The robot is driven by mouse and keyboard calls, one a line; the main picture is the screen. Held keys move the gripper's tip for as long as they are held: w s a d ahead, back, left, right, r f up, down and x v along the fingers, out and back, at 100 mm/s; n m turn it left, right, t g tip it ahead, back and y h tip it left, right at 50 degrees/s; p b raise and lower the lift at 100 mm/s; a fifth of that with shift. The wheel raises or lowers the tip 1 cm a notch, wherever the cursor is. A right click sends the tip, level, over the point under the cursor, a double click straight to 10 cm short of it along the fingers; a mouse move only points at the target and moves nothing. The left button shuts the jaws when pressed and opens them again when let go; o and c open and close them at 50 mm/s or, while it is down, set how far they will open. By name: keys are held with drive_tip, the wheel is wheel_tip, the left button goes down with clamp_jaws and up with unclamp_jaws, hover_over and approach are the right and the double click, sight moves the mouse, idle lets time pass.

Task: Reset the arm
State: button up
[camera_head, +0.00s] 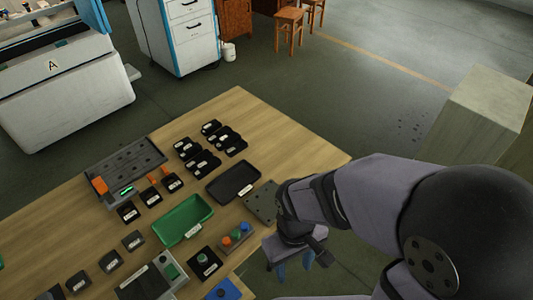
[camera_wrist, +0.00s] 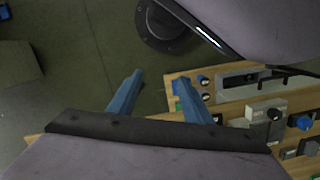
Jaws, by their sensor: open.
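My gripper (camera_head: 295,263) hangs off the right edge of the wooden table (camera_head: 262,115), below my bent grey arm. Its two blue fingers are spread apart with nothing between them. The wrist view shows the gripper (camera_wrist: 163,88) open too, with dark floor between the fingers. My arm hides part of the table's right side in the head view.
On the table are a green tray (camera_head: 183,219), a black tray (camera_head: 234,182), a dark grey fixture tray (camera_head: 125,165), several small black blocks and a button box (camera_head: 232,240). A pale cabinet (camera_head: 485,110) stands at right. The far table corner is clear.

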drive_tip(key=w+d+r+m, duration=0.1)
drive_tip(key=w+d+m, duration=0.1)
drive_tip(key=d, duration=0.2)
drive_tip(key=w+d+r+m+t, duration=0.1)
drive_tip(key=w+d+m, duration=0.1)
drive_tip(key=d+m, duration=0.1)
drive_tip(key=shift+d+r+y, duration=0.3)
drive_tip(key=shift+d+r, duration=0.05)
drive_tip(key=shift+d, duration=0.45)
wheel_tip(320, 180, down, 21)
drive_tip(key=b, duration=2.1)
